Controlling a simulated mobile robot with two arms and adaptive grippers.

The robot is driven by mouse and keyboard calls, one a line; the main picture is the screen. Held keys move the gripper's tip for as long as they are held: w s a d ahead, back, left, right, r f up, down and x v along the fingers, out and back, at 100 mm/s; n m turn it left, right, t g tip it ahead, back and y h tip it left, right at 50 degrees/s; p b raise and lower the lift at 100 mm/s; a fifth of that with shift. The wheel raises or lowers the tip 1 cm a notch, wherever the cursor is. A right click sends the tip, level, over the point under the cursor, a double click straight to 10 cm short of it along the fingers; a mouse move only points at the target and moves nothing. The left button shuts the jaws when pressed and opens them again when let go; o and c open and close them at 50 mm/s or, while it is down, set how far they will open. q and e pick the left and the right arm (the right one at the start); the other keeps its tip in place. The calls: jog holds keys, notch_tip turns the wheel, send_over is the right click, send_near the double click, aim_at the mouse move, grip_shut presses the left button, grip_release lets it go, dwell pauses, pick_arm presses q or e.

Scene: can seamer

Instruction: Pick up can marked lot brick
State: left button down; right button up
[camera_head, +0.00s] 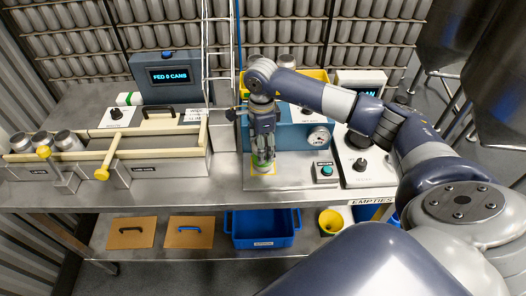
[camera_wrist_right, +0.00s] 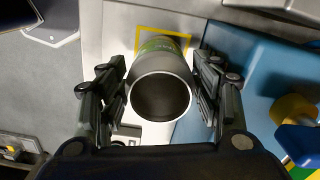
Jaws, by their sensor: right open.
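An open-topped grey metal can (camera_wrist_right: 160,98) with a green band stands inside a yellow square outline (camera_wrist_right: 143,30) in the right wrist view. In the head view, the can (camera_head: 263,168) shows low between the fingers, largely hidden by them. My right gripper (camera_head: 263,158) points down over it. In the right wrist view, my right gripper (camera_wrist_right: 160,85) is open, with one finger on each side of the can. Small gaps seem to show beside the can. Its lot marking is too small to read. My left gripper is not in view.
A blue machine (camera_head: 298,137) with a dial stands close behind the gripper. A green button box (camera_head: 325,172) is to its right. A blue bin (camera_head: 262,228) sits on the lower shelf.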

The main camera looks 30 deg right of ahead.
aim_at(267, 166)
jog(key=shift+f+p, duration=0.4)
jog(key=shift+f, duration=1.55)
jog(key=c, duration=0.4)
jog(key=shift+r, duration=0.1)
jog(key=shift+c, duration=0.2)
